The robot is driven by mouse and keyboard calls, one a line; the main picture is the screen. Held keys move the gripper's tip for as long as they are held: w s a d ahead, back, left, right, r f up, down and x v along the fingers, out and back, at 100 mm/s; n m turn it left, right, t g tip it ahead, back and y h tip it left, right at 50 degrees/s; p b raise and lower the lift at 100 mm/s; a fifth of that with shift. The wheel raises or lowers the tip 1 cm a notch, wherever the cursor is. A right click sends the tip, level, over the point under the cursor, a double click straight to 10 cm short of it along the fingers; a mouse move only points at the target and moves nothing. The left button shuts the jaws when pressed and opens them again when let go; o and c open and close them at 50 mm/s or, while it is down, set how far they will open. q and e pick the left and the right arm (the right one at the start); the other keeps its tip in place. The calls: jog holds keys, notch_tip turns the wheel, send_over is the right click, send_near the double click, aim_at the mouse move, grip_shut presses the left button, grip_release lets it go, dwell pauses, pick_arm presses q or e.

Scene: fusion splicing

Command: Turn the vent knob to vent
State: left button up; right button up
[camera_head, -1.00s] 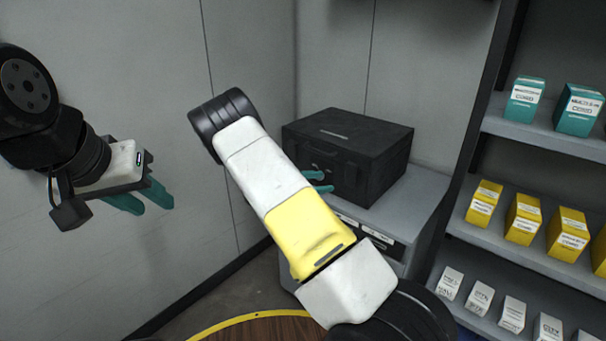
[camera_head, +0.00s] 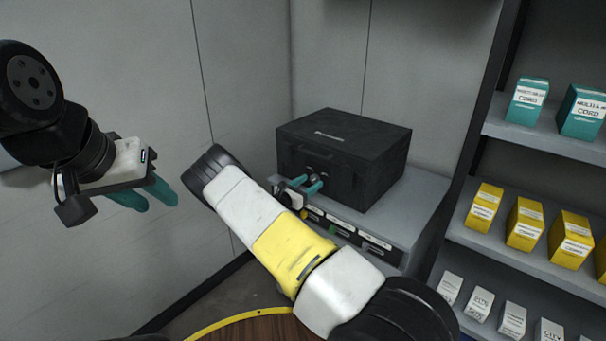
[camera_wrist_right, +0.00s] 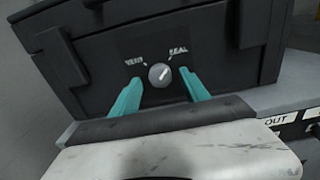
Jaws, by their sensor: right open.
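The vent knob (camera_wrist_right: 160,75) is a small round grey knob on the front of a black case (camera_head: 345,155). In the right wrist view its light pointer line tilts up and right, towards the SEAL label (camera_wrist_right: 178,53); the VENT label (camera_wrist_right: 133,62) is at its upper left. My right gripper (camera_wrist_right: 158,92) is open, its teal fingers on either side of the knob with gaps to it. In the head view the right gripper (camera_head: 307,186) is at the case front. My left gripper (camera_head: 150,194) hangs at the left, away from the case; its jaw gap is unclear.
The case stands on a grey cabinet (camera_head: 415,205) with labelled slots along its front edge. A shelf (camera_head: 545,135) with teal, yellow and white boxes stands at the right. A round wooden surface with a yellow rim (camera_head: 235,323) is at the bottom. Grey walls are behind.

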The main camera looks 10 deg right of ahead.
jog(key=shift+w+d, duration=0.2)
grip_shut()
dwell(0.3)
jog(key=n, duration=0.4)
jog(key=shift+s+n, duration=0.1)
jog(key=shift+n, duration=0.3)
jog(key=n, duration=0.9)
jog(key=shift+n, duration=2.1)
